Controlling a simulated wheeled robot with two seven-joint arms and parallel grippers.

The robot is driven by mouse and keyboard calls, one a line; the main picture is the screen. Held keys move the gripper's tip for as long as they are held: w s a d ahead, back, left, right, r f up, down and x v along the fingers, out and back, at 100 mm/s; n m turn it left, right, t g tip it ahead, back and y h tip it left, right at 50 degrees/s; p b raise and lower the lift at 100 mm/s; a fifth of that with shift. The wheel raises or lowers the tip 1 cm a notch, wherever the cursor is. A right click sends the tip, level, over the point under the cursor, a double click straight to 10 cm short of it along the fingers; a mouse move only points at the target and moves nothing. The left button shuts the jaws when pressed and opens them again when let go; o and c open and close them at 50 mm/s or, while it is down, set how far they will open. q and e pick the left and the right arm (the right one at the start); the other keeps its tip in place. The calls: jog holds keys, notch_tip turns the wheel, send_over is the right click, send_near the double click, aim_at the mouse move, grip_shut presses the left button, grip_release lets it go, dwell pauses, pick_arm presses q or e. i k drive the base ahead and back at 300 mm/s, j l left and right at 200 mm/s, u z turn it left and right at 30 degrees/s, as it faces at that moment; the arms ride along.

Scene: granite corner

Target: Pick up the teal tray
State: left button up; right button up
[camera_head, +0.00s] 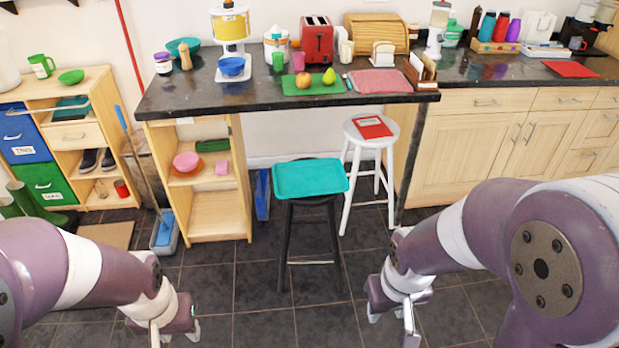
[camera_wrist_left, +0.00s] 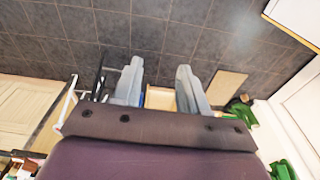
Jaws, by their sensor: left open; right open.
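The teal tray (camera_head: 310,177) lies flat on top of a black stool (camera_head: 312,232) in front of the dark counter in the head view. My left gripper (camera_head: 177,335) is low at the bottom left of the head view, open and empty, well short of the stool. Its two grey fingers are spread apart in the left wrist view (camera_wrist_left: 157,88), with floor tiles beyond. My right gripper (camera_head: 392,325) is low at the bottom right of centre, open and empty, nearer than the stool and to its right.
A white stool (camera_head: 372,150) with a red book (camera_head: 372,127) on its seat stands just right and behind the black stool. The dark counter (camera_head: 270,98) bears several kitchen items. The tiled floor in front is clear.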

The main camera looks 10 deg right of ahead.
aim_at(324, 176)
jog(key=i+l+z, duration=0.1)
jog(key=i+l, duration=0.15)
jog(key=i, duration=0.3)
jog(key=i+l+z, duration=0.1)
jog(key=i, duration=0.45)
jog(key=i+l+z, duration=0.15)
jog(key=i+l, duration=0.15)
jog(key=i, duration=0.25)
jog(key=i+l+z, duration=0.1)
jog(key=i, duration=0.45)
